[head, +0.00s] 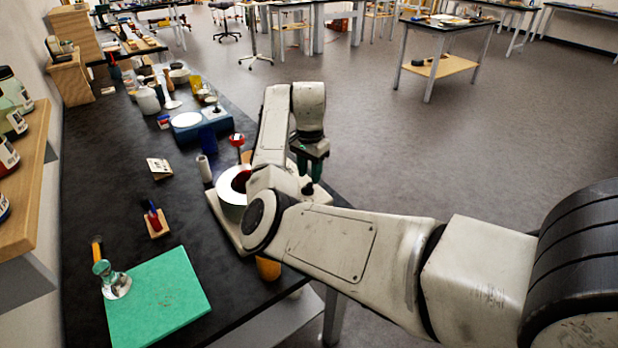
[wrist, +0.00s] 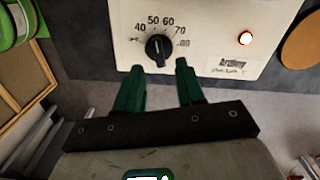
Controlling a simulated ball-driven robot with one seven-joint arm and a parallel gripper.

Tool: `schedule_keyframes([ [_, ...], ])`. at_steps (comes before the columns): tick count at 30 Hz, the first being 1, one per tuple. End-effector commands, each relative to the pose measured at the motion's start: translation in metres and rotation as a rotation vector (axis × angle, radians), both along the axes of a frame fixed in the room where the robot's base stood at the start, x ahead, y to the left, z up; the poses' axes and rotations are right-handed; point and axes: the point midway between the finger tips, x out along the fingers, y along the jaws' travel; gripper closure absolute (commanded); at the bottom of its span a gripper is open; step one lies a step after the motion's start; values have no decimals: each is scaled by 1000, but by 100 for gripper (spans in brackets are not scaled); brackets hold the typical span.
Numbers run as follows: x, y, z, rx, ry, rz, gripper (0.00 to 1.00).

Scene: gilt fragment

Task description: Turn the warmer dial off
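The warmer (head: 222,222) is a cream-white unit at the bench's right edge, partly hidden behind my arm in the head view. In the wrist view its front panel (wrist: 205,65) fills the upper middle. The black dial (wrist: 158,47) sits on that panel under a scale marked 40 to 70 and beyond. Its pointer seems to face up, around 50 to 60. In the head view my gripper (head: 308,170) hangs pointing down.
A pot (head: 232,186) sits on the warmer. A round cork-coloured piece (wrist: 302,40) lies beside the panel. A green mat (head: 160,300) covers the near bench. Open floor lies to the right.

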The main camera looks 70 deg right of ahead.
Motion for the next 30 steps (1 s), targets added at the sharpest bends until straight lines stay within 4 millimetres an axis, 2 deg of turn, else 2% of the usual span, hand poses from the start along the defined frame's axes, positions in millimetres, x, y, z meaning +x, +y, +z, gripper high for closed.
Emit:
schedule_keyframes([
  [3,0,0,-16,1,1,2,62],
  [7,0,0,-26,1,0,2,62],
  [18,0,0,-31,0,-1,1,63],
  [30,0,0,-31,0,-1,1,100],
])
